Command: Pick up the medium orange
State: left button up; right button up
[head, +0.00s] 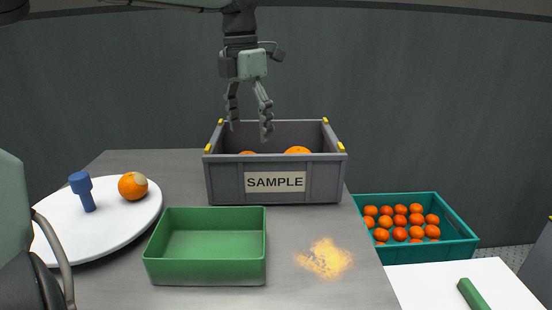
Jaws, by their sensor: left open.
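My left gripper (251,132) hangs down from the top of the head view. It is open and empty, with its fingertips at or just above the back rim of a grey crate labelled SAMPLE (222,186). Inside the crate the tops of two oranges show: a left orange (247,153), mostly hidden by the front wall, and a right orange (298,151), which shows more. Another orange (129,187) with a pale patch lies on a round white plate (106,233). I cannot tell which orange is the medium one. My right gripper is not in view.
A blue peg-like tool (82,190) stands on the plate. An empty green tray (207,273) is in front of the crate, beside an orange-yellow spill (325,258). A teal crate (448,251) of small oranges and a green cylinder (472,294) are at the right.

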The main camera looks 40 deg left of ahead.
pick_arm(q)
jog(key=shift+s+a+f, duration=0.1)
jog(key=shift+s+f, duration=0.05)
jog(key=shift+s, duration=0.15)
jog(key=shift+s+f+g+y, duration=0.1)
jog(key=shift+f+g+y, duration=0.2)
jog(key=shift+f, duration=0.05)
notch_tip(320, 180, down, 7)
jog(key=shift+r, duration=0.3)
jog(key=c, duration=1.3)
